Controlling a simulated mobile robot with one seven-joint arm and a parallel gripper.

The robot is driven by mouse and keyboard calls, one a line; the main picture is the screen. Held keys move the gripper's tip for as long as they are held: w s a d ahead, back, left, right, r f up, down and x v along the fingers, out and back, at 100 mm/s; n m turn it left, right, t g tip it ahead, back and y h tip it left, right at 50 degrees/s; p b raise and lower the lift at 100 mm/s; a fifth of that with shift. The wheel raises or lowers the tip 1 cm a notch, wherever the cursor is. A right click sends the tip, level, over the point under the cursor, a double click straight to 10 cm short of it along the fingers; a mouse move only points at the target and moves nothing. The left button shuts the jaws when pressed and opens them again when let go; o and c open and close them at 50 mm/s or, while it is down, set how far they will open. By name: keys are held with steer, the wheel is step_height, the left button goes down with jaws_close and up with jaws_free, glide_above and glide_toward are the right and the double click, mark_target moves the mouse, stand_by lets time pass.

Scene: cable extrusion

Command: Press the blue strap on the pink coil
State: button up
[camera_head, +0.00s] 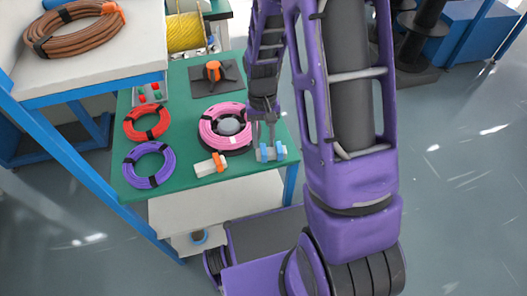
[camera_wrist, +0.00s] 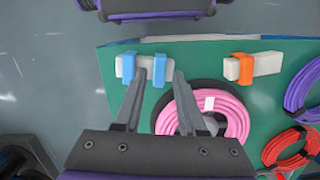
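In the wrist view, the coil (camera_wrist: 240,118) is partly hidden behind my right finger and has a small white tag. Two blue straps, the left (camera_wrist: 128,67) and the right (camera_wrist: 163,64), sit on a white block beside the coil, apart from it. They also show in the head view (camera_head: 279,151). I see no blue strap on the coil itself. My gripper (camera_wrist: 159,76) is open and empty, pointing toward the blue straps; in the head view it hangs just above them (camera_head: 265,138).
A white block with an orange strap (camera_head: 218,160) lies near the table's front edge. Red (camera_head: 147,134) and purple (camera_head: 131,173) coils lie to the left. An orange-topped device (camera_head: 214,72) stands behind. A raised white shelf (camera_head: 110,62) with a brown coil is at upper left.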

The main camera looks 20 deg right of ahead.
steer(key=shift+f+b, duration=1.05)
steer(key=shift+f, duration=0.4)
steer(key=shift+r, duration=0.2)
steer(key=shift+c, duration=0.3)
jaws_close()
steer(key=shift+r+p, duration=2.3)
steer(key=shift+r, duration=0.5)
step_height(320, 180, up, 2)
steer(key=shift+r+p, duration=0.25)
steer(key=shift+p, duration=0.1)
steer(key=shift+w, duration=0.1)
